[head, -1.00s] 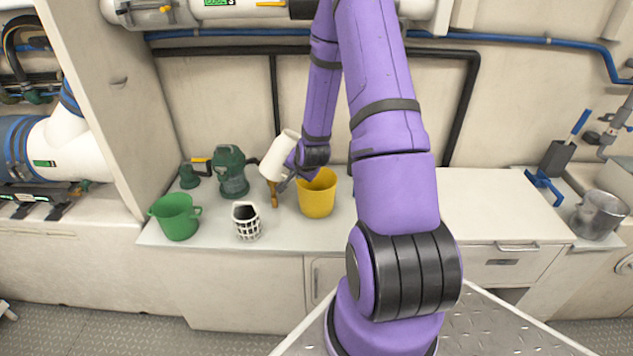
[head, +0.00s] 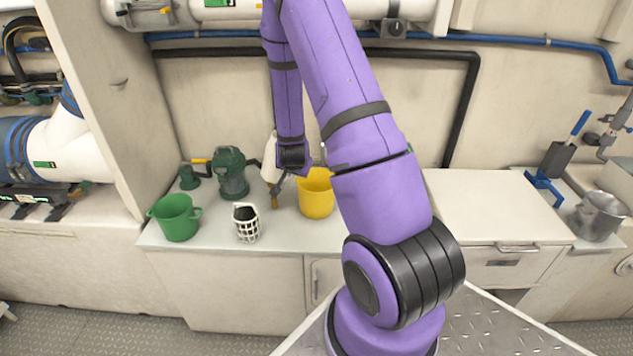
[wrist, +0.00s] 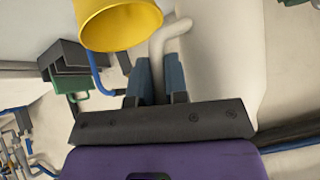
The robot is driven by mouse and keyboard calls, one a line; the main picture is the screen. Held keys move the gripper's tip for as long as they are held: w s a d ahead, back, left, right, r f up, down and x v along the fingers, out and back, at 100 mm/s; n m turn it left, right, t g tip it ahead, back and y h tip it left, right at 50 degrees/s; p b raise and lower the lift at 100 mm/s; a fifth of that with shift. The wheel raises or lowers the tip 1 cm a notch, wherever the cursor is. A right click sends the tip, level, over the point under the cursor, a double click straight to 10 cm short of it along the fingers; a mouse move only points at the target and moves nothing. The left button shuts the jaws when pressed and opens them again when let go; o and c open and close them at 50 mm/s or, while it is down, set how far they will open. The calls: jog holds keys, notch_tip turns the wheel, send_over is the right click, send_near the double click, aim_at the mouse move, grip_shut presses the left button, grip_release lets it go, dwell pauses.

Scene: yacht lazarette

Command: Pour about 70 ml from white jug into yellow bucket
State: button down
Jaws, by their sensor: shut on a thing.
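The white jug (head: 268,164) is in the air above the back of the counter, left of the yellow bucket. My arm hides much of it in the head view, so its exact tilt is hard to tell. In the wrist view the jug (wrist: 225,60) fills the upper right, and my gripper (wrist: 158,72) is shut on its handle. The yellow bucket (head: 316,198) stands upright on the counter, its upper right edge partly behind my arm. It also shows at the top of the wrist view (wrist: 120,27). The contents of both are not visible.
A green bucket (head: 176,220) and a white latticed cup (head: 246,224) stand left on the counter (head: 200,252). A green pump-like fitting (head: 231,174) is behind them. A brown-handled item (head: 273,196) is below the jug. A metal pot (head: 600,214) stands far right.

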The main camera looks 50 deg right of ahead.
jog(key=shift+w+a+r+h, duration=0.2)
jog(key=shift+r+h, duration=0.2)
jog(key=shift+r, duration=0.2)
jog(key=shift+n+g, duration=0.3)
jog(key=shift+g, duration=0.1)
jog(key=shift+w+h, duration=0.2)
jog(key=shift+h, duration=0.5)
jog(key=shift+a+g, duration=0.15)
jog(key=shift+g, duration=0.15)
